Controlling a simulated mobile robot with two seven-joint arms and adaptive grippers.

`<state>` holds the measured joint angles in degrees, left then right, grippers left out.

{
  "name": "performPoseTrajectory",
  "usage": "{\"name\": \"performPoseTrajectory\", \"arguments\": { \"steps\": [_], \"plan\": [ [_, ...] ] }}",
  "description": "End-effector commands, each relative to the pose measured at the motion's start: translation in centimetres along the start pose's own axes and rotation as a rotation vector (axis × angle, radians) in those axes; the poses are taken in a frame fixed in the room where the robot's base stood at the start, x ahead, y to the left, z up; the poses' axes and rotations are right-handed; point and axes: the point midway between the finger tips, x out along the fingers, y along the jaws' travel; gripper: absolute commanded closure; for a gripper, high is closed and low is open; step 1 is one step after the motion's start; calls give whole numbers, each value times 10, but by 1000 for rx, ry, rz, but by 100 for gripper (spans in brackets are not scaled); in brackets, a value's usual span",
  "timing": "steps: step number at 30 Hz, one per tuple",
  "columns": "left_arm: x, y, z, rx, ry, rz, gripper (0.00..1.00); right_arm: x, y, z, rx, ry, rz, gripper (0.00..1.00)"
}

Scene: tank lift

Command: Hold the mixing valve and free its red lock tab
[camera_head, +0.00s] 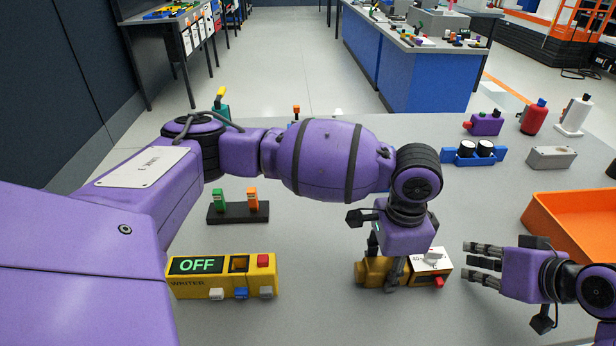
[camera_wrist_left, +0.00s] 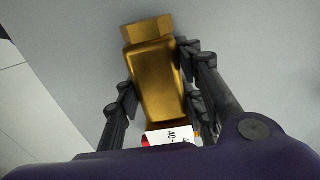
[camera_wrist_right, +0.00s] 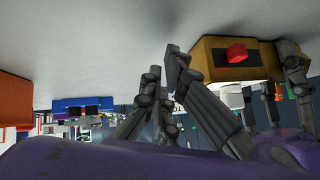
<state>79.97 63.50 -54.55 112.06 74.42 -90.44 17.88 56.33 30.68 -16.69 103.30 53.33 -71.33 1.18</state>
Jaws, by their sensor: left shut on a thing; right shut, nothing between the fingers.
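The mixing valve, with a brass body (camera_head: 372,272) and a yellow block with a white label (camera_head: 432,258), lies on the grey table. Its red lock tab (camera_head: 438,282) sticks out at the right end of the block. My left gripper (camera_head: 392,280) is shut on the valve from above; its fingers flank the brass body (camera_wrist_left: 157,82) in the left wrist view. My right gripper (camera_head: 472,262) is shut and empty, to the right of the valve and apart from it. In the right wrist view the red tab (camera_wrist_right: 237,53) shows clear of the fingers (camera_wrist_right: 166,72).
A yellow device reading OFF (camera_head: 222,277) stands left of the valve. A black stand with green and orange pieces (camera_head: 238,213) is behind it. An orange tray (camera_head: 565,225) lies at the right, near my right arm. A blue holder (camera_head: 473,156) and bottles stand farther back.

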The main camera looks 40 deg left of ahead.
Motion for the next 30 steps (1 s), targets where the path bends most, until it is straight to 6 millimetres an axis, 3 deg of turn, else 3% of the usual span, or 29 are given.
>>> {"name": "performPoseTrajectory", "arguments": {
  "steps": [3,8,18,24,30],
  "plan": [
    [-2,0,-1,1,3,-2,100,2,16,-9,214,-158,33,100],
    [-2,0,-1,1,3,-2,100,-6,23,-12,575,-351,96,100],
    [-1,0,-1,0,3,-2,100,-61,28,-28,1290,-642,379,100],
    [-1,0,-1,1,3,-2,100,-85,30,-38,1506,-698,505,100],
    [-1,0,-1,1,3,-2,100,-91,30,-40,1556,-710,536,100]
  ]
}}
